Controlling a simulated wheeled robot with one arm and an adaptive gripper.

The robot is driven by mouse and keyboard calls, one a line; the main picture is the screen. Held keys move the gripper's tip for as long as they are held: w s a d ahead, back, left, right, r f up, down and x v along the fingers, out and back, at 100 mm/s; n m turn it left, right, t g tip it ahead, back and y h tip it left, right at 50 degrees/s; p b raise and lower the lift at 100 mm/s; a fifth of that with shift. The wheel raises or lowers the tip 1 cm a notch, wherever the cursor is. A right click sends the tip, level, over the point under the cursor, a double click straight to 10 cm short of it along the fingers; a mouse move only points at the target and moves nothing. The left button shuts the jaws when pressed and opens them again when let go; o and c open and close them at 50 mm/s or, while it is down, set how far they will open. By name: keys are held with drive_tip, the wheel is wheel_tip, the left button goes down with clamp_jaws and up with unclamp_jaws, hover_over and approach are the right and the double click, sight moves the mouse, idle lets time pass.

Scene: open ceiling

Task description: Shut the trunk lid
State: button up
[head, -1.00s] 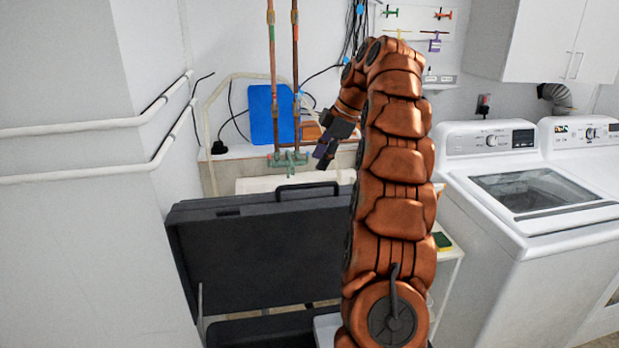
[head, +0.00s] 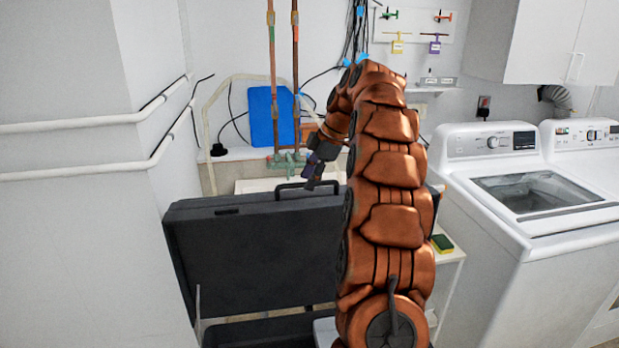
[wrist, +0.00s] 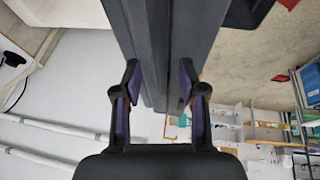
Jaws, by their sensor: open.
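The dark grey trunk lid (head: 262,255) stands raised, with a black handle (head: 306,186) on its top edge. Below it, the dark trunk base (head: 262,331) shows only partly at the bottom of the head view. My gripper (head: 316,178) is at the lid's top edge, beside the handle. In the wrist view my gripper (wrist: 158,85) is open, with its purple-padded fingers on either side of the lid's edge (wrist: 165,50). I cannot tell whether the fingers touch the lid. My arm hides the lid's right part.
A washing machine (head: 530,215) stands at the right. A white shelf with a yellow-green sponge (head: 442,243) is behind my arm. Copper pipes (head: 283,90) and a blue panel (head: 270,115) are on the back wall. A wall with white pipes (head: 80,125) borders the left.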

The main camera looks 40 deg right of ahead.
drive_tip(key=shift+f, duration=0.2)
drive_tip(key=shift+c, duration=0.3)
clamp_jaws()
idle(0.3)
